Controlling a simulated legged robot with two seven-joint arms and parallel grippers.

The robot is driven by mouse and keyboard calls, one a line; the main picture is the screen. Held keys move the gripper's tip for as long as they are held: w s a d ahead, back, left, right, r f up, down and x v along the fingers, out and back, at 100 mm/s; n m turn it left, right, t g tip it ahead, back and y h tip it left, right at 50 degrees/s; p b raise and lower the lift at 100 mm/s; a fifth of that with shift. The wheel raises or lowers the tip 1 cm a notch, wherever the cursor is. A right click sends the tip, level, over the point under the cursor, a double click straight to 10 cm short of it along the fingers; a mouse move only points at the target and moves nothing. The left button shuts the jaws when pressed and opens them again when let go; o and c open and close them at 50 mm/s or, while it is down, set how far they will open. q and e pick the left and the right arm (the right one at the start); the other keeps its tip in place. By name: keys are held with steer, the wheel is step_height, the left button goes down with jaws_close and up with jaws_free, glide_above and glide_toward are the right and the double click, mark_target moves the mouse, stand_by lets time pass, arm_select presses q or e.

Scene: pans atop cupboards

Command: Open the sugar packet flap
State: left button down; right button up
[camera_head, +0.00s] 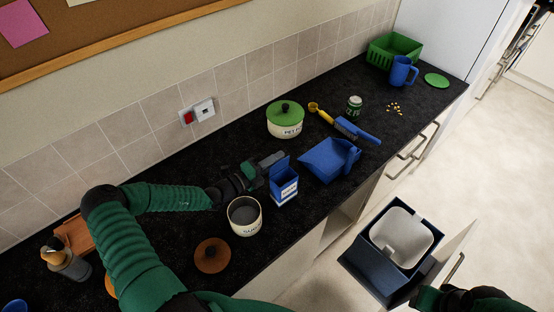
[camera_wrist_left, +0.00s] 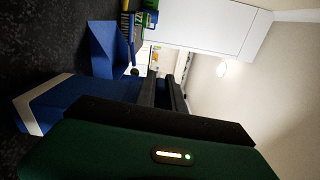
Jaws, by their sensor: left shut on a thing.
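The sugar packet (camera_head: 284,188) is a blue box with a white label, standing upright on the dark worktop. Its flap (camera_head: 281,164) stands up at the back edge, and the top looks dark and open. My left gripper (camera_head: 272,159) is at the flap, shut on it; the exact contact is hard to see. In the left wrist view, the packet (camera_wrist_left: 50,106) is a blue shape with a pale band, left of my narrow dark fingers (camera_wrist_left: 163,92). My right gripper (camera_head: 470,298) is dark and partly cut off at the bottom right, and its jaws are unclear.
An open cream pot (camera_head: 244,216) stands just left of the packet, with a brown lid (camera_head: 212,255) in front. A blue dustpan (camera_head: 329,160) lies close on the right. A green-lidded pot (camera_head: 285,120) stands behind. An open bin (camera_head: 402,238) is below the worktop edge.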

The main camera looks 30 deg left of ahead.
arm_select(q)
steer(key=shift+f, duration=0.2)
steer(key=c, duration=1.6)
jaws_free()
steer(key=shift+o, duration=0.8)
steer(key=shift+w+a, duration=0.1)
steer(key=b+v, duration=0.3)
steer(key=v, duration=1.3)
steer(key=shift+a+f+b, duration=0.1)
steer(key=shift+a+b, duration=0.05)
steer(key=shift+b, duration=0.2)
steer(key=shift+s+a, duration=0.1)
steer(key=shift+s, duration=0.25)
